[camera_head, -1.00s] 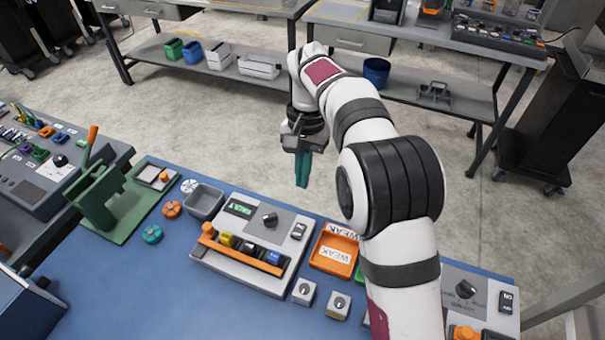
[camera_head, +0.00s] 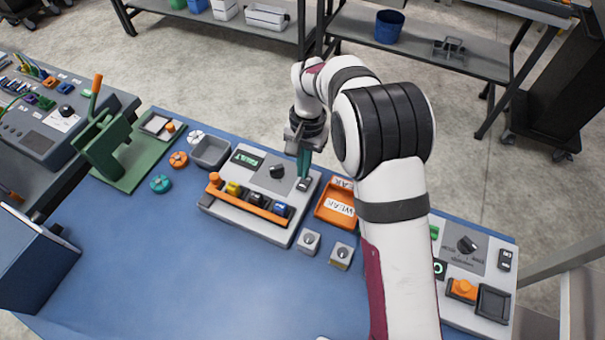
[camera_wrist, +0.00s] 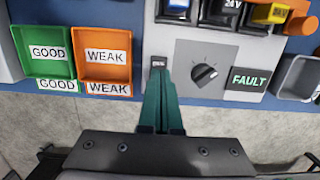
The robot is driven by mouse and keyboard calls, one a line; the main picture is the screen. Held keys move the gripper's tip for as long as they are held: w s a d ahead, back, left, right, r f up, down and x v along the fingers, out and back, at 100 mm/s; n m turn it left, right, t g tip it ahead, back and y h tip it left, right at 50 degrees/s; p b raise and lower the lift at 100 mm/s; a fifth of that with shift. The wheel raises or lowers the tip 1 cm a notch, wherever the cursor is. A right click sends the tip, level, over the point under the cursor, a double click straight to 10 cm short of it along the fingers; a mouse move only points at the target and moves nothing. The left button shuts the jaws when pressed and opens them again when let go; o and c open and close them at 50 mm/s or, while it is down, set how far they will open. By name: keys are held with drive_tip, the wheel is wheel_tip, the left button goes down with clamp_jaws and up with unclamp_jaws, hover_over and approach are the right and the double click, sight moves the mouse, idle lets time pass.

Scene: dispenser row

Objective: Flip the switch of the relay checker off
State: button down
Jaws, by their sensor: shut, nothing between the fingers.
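The relay checker (camera_head: 250,212) is a grey panel with an orange bar, several coloured relays, a black knob (camera_head: 278,171) and a lit green display. In the wrist view the display (camera_wrist: 249,80) reads FAULT. Its small dark rocker switch (camera_head: 304,184) is at the right end of the panel. In the wrist view the switch (camera_wrist: 158,62) lies just beyond my teal fingertips, which partly cover it. My gripper (camera_head: 303,176) is shut and empty, its tips right at the switch. I cannot tell whether they touch, or which way the rocker is tilted.
An orange WEAK tray (camera_head: 336,204) stands close right of the checker, with a green GOOD tray (camera_wrist: 44,50) beyond it. Two small knob boxes (camera_head: 309,242) stand in front. A grey bin (camera_head: 210,152) is to the left. The blue bench front is clear.

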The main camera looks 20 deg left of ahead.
sight(302, 185)
drive_tip(key=shift+s+f, duration=0.2)
drive_tip(key=shift+f, duration=1.35)
drive_tip(key=shift+s+f, duration=0.15)
drive_tip(key=shift+f, duration=0.05)
drive_tip(key=shift+w+r, duration=0.1)
drive_tip(key=shift+w, duration=0.75)
